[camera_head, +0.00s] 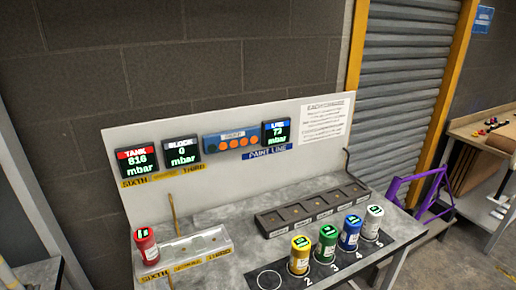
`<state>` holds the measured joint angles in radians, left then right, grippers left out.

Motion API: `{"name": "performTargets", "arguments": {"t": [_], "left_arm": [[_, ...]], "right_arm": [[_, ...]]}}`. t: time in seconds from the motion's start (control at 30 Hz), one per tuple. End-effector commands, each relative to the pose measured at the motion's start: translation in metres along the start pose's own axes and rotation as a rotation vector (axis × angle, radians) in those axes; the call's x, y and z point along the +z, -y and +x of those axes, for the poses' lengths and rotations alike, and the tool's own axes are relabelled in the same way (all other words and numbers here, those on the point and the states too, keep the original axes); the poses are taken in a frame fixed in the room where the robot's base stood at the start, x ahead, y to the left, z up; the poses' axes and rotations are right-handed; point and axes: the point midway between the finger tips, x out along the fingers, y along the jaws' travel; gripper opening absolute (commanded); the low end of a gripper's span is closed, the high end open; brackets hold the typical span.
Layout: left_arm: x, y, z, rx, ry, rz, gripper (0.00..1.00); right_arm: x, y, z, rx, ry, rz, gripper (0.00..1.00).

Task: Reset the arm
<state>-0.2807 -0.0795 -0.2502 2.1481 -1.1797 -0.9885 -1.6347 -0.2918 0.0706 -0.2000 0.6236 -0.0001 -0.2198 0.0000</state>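Neither of my grippers nor arms shows clearly in the head view. A red can (146,246) stands at the left end of a light grey block (212,240) with yellow labels. A yellow can (299,256), a green can (326,245), a blue can (349,233) and a white can (372,223) stand upright in a row on a dark numbered strip (345,263). The circle (269,280) at the strip's left end is empty.
A dark slotted rack (311,209) lies on the grey bench (235,207) before the back panel. The panel carries a tank display (138,161), a block display (181,151) and a line display (276,131). A purple frame (422,191) stands at the right.

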Motion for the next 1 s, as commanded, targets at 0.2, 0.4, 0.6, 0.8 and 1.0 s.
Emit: {"name": "performTargets", "arguments": {"t": [0.2,0.4,0.6,0.8,1.0], "left_arm": [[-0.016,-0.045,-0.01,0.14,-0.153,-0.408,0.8],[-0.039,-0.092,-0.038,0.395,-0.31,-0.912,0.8],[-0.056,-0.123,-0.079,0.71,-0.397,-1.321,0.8],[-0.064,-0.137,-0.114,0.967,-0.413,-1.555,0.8],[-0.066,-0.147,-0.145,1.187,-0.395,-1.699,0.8]], "right_arm": [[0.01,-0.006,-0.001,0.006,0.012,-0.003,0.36],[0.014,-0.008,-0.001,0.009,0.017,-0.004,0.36],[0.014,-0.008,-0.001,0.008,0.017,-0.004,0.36],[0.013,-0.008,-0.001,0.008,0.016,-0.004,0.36],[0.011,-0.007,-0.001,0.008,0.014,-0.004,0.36]]}}
